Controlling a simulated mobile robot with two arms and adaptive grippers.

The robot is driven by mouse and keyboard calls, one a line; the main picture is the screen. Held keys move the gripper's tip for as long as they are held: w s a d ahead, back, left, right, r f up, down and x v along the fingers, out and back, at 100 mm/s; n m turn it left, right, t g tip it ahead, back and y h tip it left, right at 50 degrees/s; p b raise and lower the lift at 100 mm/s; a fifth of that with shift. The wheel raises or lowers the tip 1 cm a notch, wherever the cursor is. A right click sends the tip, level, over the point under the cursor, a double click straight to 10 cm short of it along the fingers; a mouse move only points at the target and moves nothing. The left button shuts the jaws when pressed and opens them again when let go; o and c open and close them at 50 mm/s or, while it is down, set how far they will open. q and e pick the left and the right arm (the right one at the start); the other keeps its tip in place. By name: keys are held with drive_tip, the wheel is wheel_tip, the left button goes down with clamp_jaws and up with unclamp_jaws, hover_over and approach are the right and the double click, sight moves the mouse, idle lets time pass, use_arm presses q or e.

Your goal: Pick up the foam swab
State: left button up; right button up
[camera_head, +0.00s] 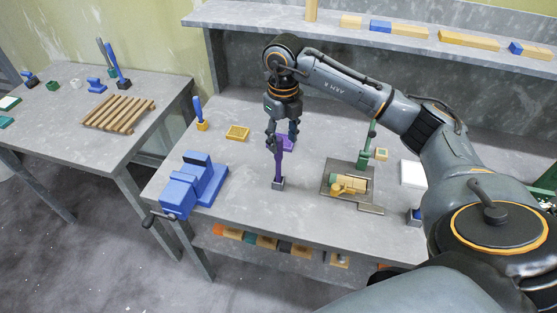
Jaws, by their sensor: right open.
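A slim purple tool (279,164), which I take to be the foam swab, stands upright in a small dark grey holder (278,184) near the front middle of the workbench. My right gripper (281,145) points down over it, open, with its fingers about the tool's upper end. I cannot tell whether the fingers touch it. The fingers partly hide the tool's top and a purple thing behind it. My left gripper is not in view.
A blue vise (193,184) sits on the bench's front left. Nearby are a blue-handled tool in a yellow holder (202,126) and a yellow tray (237,132). A press with a metal base (340,195) stands right of the tool. A shelf (270,17) runs behind.

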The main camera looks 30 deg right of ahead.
sight(279, 155)
wheel_tip(279, 155, down, 2)
drive_tip(key=shift+a+p, duration=0.1)
drive_tip(key=shift+p, duration=0.2)
drive_tip(key=f+p, duration=0.1)
drive_tip(key=f, duration=0.1)
drive_tip(key=w+f+p, duration=0.1)
drive_tip(key=f, duration=0.1)
drive_tip(key=shift+a+f, duration=0.15)
drive_tip(key=shift+f, duration=0.35)
clamp_jaws()
